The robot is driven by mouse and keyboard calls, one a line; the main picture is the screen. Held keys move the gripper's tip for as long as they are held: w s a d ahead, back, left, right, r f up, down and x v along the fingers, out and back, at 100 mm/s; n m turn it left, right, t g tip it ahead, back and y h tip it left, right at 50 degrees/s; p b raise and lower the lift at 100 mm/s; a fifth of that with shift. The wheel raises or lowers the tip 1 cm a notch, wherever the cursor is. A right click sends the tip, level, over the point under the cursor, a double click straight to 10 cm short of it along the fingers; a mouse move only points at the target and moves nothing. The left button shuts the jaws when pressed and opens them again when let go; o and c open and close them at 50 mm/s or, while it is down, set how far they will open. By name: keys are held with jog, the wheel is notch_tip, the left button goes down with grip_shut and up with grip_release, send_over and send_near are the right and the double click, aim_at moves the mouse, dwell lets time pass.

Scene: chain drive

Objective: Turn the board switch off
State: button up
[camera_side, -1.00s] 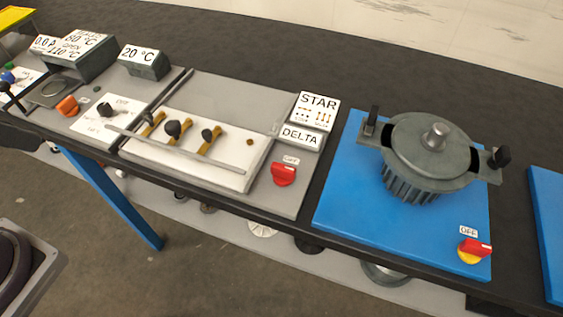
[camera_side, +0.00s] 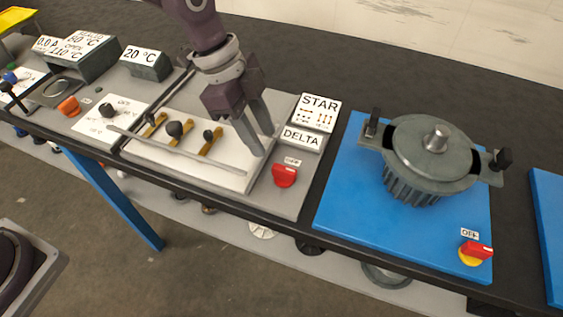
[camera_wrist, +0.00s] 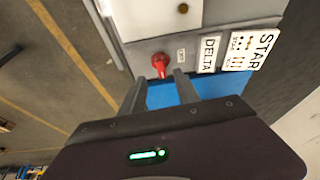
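The red board switch (camera_side: 285,176) sits on the grey board (camera_side: 292,204) below the DELTA sign, with a small label (camera_side: 292,162) above it that is hard to read now. My gripper (camera_side: 266,143) is above the board, just up and left of the switch in the side view, apart from it. Its two fingers are spread with nothing between them. In the wrist view the red switch (camera_wrist: 160,66) shows just beyond the gap between my fingertips (camera_wrist: 159,78), and nothing hides it.
The STAR sign (camera_side: 319,112) and DELTA sign (camera_side: 301,138) stand close to the right of my gripper. The white panel (camera_side: 205,165) with black-knobbed levers is to the left. A blue plate (camera_side: 340,205) bears a motor (camera_side: 425,160) and another red switch (camera_side: 475,250).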

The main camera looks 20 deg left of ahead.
aim_at(283, 167)
jog(key=shift+m, duration=0.3)
jog(key=x, duration=0.6)
jog(key=d+x, duration=0.1)
jog(key=x, duration=0.2)
jog(key=shift+w+r, duration=0.1)
jog(key=shift+r, duration=0.1)
jog(key=shift+a, duration=0.1)
jog(key=shift+c, duration=0.5)
grip_shut()
